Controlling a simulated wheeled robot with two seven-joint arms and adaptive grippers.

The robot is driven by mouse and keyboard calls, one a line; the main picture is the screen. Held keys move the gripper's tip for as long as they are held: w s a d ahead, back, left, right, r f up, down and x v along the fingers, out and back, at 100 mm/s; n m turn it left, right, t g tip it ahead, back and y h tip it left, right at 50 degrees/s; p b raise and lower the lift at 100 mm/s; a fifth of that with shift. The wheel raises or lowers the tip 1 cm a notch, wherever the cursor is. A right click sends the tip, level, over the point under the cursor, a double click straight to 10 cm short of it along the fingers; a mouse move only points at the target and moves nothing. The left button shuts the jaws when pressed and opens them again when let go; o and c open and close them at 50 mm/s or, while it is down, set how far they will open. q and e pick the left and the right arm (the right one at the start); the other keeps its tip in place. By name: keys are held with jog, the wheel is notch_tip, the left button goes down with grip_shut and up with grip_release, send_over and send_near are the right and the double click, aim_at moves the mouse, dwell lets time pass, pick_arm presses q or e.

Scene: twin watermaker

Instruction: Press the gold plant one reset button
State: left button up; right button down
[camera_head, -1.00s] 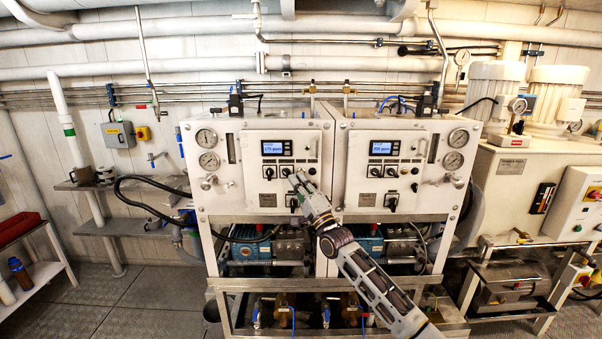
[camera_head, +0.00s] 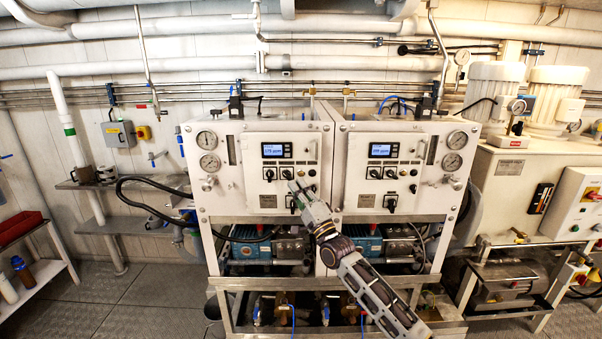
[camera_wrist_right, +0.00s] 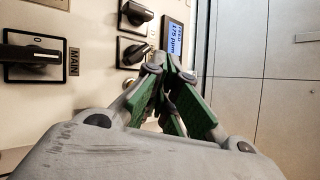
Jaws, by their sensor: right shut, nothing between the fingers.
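Two white plant cabinets stand side by side. The left cabinet's panel (camera_head: 255,185) has a lit display (camera_head: 277,150), rotary switches and small buttons (camera_head: 312,168) at its right side. Their labels are too small to read, so I cannot tell which is the reset button. My right gripper (camera_head: 297,186) is shut and empty in front of the lower part of this panel, beside the black main switch (camera_head: 295,202). In the right wrist view its green-padded fingers (camera_wrist_right: 166,75) overlap the area just below the display (camera_wrist_right: 175,38); contact is unclear. My left gripper is out of view.
The right cabinet has a similar panel (camera_head: 385,178). Gauges (camera_head: 207,139) and a protruding valve knob (camera_head: 209,183) sit left of the left panel. A metal frame rail (camera_head: 240,284) runs below. Open floor (camera_head: 125,300) lies at the left.

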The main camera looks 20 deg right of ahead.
jog(key=shift+s+a+p, duration=0.25)
jog(key=shift+s+p, duration=0.2)
jog(key=shift+s, duration=0.45)
